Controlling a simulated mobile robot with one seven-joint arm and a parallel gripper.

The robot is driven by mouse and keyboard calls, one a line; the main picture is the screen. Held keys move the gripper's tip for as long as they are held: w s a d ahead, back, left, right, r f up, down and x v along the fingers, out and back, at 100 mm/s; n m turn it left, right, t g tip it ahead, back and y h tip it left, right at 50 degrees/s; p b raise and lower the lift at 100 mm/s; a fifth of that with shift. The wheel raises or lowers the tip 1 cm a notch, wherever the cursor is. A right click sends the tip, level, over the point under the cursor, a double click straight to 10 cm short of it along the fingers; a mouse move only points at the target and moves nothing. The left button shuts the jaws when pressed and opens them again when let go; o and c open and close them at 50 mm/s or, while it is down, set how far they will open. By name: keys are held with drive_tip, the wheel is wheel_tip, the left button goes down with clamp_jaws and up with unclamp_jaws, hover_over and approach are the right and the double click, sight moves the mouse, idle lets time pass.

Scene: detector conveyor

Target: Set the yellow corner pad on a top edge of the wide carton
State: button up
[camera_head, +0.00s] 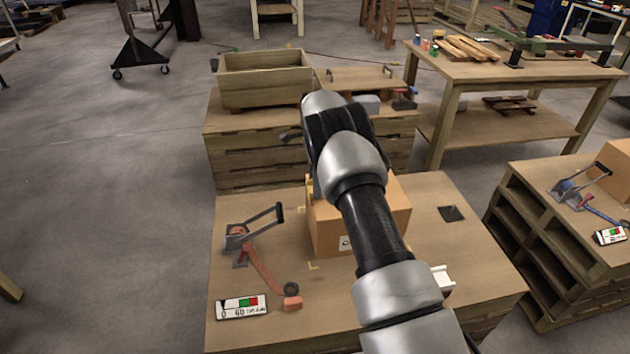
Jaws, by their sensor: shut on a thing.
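The wide carton (330,236) is a brown cardboard box standing upright on the wooden-topped stand (237,210) in front of me. My arm passes over it and hides much of its top and its right part. A small yellowish sliver (310,187) shows at the carton's upper left, beside my arm. It may be part of the yellow corner pad, but I cannot tell whether it is held or touches the carton. My gripper's fingers are hidden behind my own arm.
A strap tensioner (240,243) with a red strap and a label plate (242,307) lie left of the carton. A wooden crate (265,82) stands behind. A workbench (480,68) is at the back right. Another stand (545,215) is at right.

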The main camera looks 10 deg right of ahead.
drive_tip(key=shift+f+b, duration=0.5)
drive_tip(key=shift+f, duration=0.4)
drive_tip(key=o, duration=1.2)
drive_tip(key=shift+c, duration=0.2)
wheel_tip(320, 180, up, 18)
drive_tip(key=p, duration=0.2)
drive_tip(key=shift+f+p, duration=0.25)
drive_tip(key=shift+p, duration=0.1)
